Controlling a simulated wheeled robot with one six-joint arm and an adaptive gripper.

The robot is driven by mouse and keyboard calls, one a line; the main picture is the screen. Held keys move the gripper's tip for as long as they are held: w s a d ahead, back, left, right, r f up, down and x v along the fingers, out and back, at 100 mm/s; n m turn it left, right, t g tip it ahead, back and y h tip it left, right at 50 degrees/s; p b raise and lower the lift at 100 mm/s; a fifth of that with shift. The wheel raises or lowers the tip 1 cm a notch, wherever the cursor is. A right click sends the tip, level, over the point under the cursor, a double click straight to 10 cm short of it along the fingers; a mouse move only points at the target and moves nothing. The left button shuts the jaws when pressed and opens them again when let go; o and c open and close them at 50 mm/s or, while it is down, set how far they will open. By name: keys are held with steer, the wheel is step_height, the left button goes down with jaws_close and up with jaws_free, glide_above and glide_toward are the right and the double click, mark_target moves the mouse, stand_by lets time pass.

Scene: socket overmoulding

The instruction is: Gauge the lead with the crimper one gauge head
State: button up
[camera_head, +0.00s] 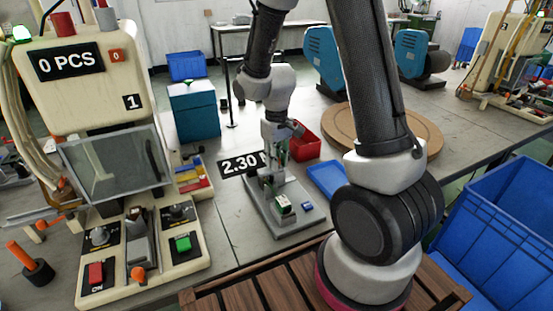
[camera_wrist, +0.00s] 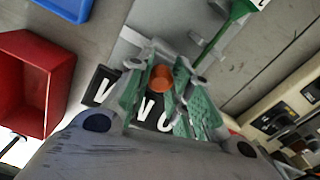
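My gripper (camera_head: 277,146) points down over the gauge station, whose grey base plate (camera_head: 290,222) lies on the bench. In the wrist view, my gripper's two green-padded fingers (camera_wrist: 162,95) stand apart. An orange-brown round piece (camera_wrist: 161,78) shows between them near the tips. I cannot tell whether the fingers press on it, or whether it is part of the lead or of the gauge. The black display (camera_head: 240,163) reads 2.30, its right end hidden by my gripper. A small white and green block (camera_head: 283,205) sits on the plate. No length of lead can be made out.
A cream machine (camera_head: 75,85) marked 1, showing 0 PCS, stands at left. A red bin (camera_head: 304,142) and a blue tray (camera_head: 327,180) lie right of the gauge. A round wooden disc (camera_head: 425,130) lies behind my arm. Blue crates (camera_head: 500,225) stand at right.

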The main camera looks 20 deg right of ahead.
jaws_close()
steer(key=shift+w+d, duration=0.1)
steer(key=shift+d, duration=2.15)
steer(key=o, duration=0.8)
jaws_free()
steer(key=shift+d, duration=0.15)
step_height(320, 180, up, 12)
steer(key=shift+r, duration=0.1)
